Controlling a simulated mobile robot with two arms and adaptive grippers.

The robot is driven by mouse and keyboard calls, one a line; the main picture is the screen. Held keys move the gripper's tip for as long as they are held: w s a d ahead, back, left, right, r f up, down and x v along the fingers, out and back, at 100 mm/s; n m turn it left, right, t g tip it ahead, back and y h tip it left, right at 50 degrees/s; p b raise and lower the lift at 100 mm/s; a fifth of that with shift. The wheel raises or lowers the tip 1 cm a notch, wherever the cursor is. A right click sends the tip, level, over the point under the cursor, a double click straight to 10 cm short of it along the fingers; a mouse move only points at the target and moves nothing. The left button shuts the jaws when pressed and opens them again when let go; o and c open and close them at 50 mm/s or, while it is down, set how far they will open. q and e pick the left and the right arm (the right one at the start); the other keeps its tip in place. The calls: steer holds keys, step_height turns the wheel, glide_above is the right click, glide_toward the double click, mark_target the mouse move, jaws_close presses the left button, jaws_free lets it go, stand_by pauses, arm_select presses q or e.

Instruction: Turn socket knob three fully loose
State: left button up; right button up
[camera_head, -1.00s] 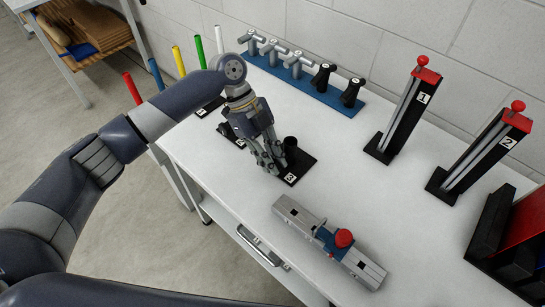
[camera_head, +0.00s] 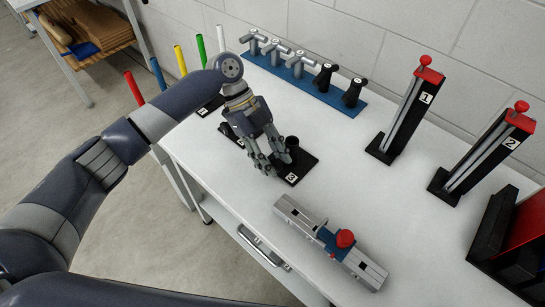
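Socket three is a black block with a white label "3" (camera_head: 291,178) and a black upright cylinder (camera_head: 292,143), on the white table. My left gripper (camera_head: 278,165) points down at the left side of this socket. Its fingers stand some way apart, close against the block. The knob of socket three is hidden by the fingers, so I cannot tell whether they touch it. My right gripper is out of view.
Other black sockets (camera_head: 230,130) stand behind my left gripper. A blue rack (camera_head: 318,90) of grey and black handles is at the back. A grey fixture with a red knob (camera_head: 345,238) lies in front. Black towers "1" (camera_head: 405,115) and "2" (camera_head: 485,155) stand right.

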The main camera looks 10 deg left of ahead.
arm_select(q)
steer(key=shift+w+a+r, duration=0.1)
steer(key=shift+r, duration=0.05)
steer(key=v, duration=1.1)
steer(key=shift+a+r, duration=0.25)
